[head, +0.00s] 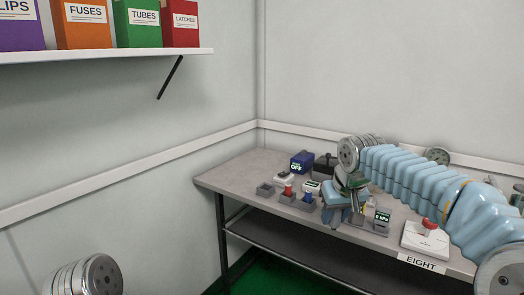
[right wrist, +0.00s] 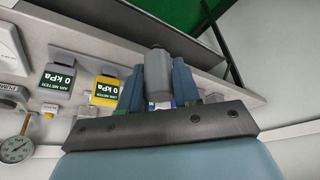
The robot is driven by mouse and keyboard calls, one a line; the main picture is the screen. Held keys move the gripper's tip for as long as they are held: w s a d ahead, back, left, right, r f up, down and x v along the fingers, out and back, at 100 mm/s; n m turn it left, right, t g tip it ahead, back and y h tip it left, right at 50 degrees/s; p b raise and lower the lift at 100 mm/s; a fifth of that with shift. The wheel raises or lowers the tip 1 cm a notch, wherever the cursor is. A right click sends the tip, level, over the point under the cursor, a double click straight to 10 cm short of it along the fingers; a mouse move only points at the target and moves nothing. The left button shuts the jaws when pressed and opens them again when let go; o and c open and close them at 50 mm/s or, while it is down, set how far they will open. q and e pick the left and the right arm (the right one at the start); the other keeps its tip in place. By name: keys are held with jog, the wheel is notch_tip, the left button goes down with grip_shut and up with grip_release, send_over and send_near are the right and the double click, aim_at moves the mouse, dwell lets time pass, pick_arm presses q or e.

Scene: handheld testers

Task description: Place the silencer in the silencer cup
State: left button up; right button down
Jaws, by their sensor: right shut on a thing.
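My right gripper (head: 338,215) is over the front of the bench in the head view, fingers pointing down. In the right wrist view its blue fingers (right wrist: 158,92) are shut on a grey cylinder (right wrist: 157,72), which looks like the silencer. The cylinder stands out between the fingertips. In the head view the gripper hides it. A small grey cup (head: 265,190), seemingly empty, stands at the left end of the bench, left of the gripper. Beside it are similar cups, one with a red piece (head: 288,190) and one with a blue piece (head: 308,198). I cannot read which is the silencer cup.
The grey bench (head: 230,178) carries a blue tester (head: 302,161) reading OFF behind the cups. A grey meter (head: 382,217) reading 0 kPa stands right of the gripper, close by. A white box with a red knob (head: 428,232) is further right. The bench's left corner is clear.

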jog(key=s+d+f+m, duration=0.1)
jog(key=s+f, duration=0.1)
jog(key=f, duration=1.2)
jog(key=s+d+f, duration=0.1)
jog(key=s+f, duration=0.2)
jog(key=f, duration=1.1)
jog(key=shift+s+d+f+m+h, duration=0.3)
jog(key=shift+f+m, duration=0.1)
